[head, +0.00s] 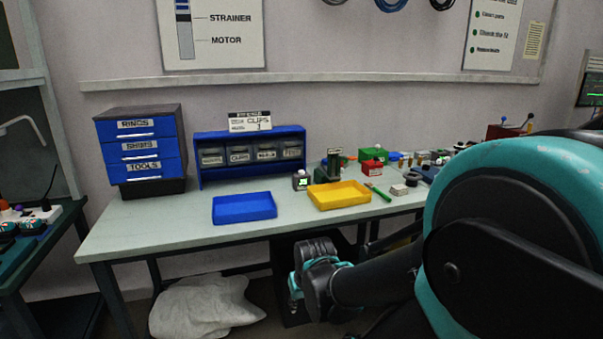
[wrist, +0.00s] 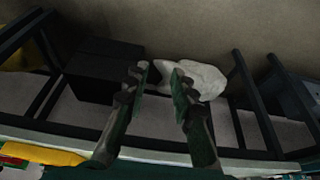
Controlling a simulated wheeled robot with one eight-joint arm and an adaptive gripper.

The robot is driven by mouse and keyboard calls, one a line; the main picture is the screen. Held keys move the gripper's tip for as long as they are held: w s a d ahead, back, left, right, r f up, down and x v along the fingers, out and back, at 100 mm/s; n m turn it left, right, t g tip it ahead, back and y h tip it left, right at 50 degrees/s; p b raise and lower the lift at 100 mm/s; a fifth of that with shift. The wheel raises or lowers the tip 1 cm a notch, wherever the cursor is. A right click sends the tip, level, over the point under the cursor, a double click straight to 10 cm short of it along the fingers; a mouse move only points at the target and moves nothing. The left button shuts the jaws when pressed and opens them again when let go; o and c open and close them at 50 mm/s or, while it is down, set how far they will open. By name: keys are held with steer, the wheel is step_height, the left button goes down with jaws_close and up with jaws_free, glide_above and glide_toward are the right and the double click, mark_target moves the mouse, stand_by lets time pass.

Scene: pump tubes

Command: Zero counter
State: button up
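A small dark device with a white top and a small green display (head: 300,181) stands on the bench between the blue tray and the yellow tray; it may be the counter, but its reading is too small to make out. My gripper (wrist: 160,78) is open in the wrist view, with a gap between its two fingers and nothing held. In the head view, the end of my arm is low in front of the bench, below the top's front edge and away from the device. The fingers are not clear in that view.
The bench (head: 160,227) bears a blue tray (head: 244,207), a yellow tray (head: 338,195), a blue drawer unit (head: 140,150), a blue bin rack (head: 250,153) and a green box (head: 374,154). A white bag (head: 205,307) lies under the bench. My arm hides the right side.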

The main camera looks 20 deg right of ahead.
jaws_close()
stand_by(1.1)
